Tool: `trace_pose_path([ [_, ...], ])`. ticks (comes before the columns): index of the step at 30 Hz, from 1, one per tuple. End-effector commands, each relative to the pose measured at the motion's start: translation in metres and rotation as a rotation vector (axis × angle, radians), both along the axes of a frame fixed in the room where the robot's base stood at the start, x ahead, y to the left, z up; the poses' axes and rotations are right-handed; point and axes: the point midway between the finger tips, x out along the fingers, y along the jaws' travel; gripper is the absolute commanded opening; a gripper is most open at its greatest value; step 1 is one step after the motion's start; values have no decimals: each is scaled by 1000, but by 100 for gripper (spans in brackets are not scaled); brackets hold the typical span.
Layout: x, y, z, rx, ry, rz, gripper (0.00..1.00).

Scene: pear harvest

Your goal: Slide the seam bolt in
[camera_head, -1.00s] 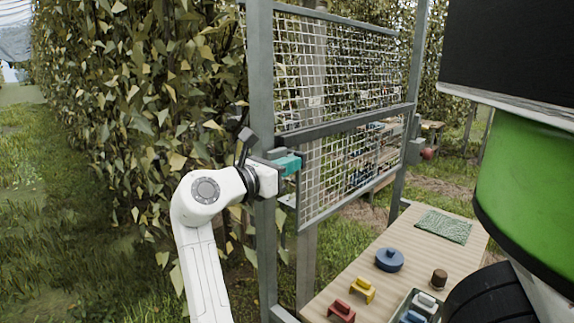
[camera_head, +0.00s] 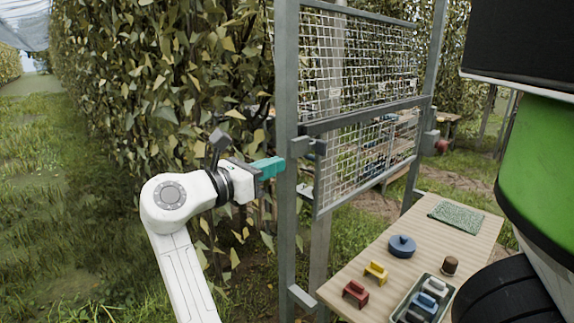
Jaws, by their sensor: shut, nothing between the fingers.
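A framed wire-mesh panel, upper (camera_head: 362,60) and lower (camera_head: 368,150), stands between two grey posts, with a dark rail (camera_head: 365,115) along the seam. On the left post (camera_head: 287,100), at seam height, is a small grey bolt fitting (camera_head: 312,145); how far its bolt is in cannot be told. A grey block with a red knob (camera_head: 441,146) sits on the right post at similar height. My gripper (camera_head: 272,167), with teal fingers, is shut and empty just left of the left post, slightly below the fitting. Any gap between fingertips and post is too small to judge.
A wooden table (camera_head: 420,230) at lower right holds a green mat (camera_head: 457,212), a blue round lidded thing (camera_head: 402,246), yellow (camera_head: 376,272) and red (camera_head: 355,293) pieces, a brown cylinder (camera_head: 449,265) and a tray (camera_head: 448,303). A leafy hedge (camera_head: 150,80) stands behind my gripper.

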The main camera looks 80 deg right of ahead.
Motion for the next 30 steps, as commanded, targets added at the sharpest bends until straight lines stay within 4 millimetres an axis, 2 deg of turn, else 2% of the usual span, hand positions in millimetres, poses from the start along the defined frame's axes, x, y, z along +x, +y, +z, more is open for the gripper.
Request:
trace_pose_path([
  [3, 8, 12, -1, 0, 0, 3, 0],
  [8, 12, 19, 0, 0, 0, 0, 0],
  [28, 12, 19, 0, 0, 0, 0, 0],
  [30, 12, 18, -11, -5, -39, 26, 0],
])
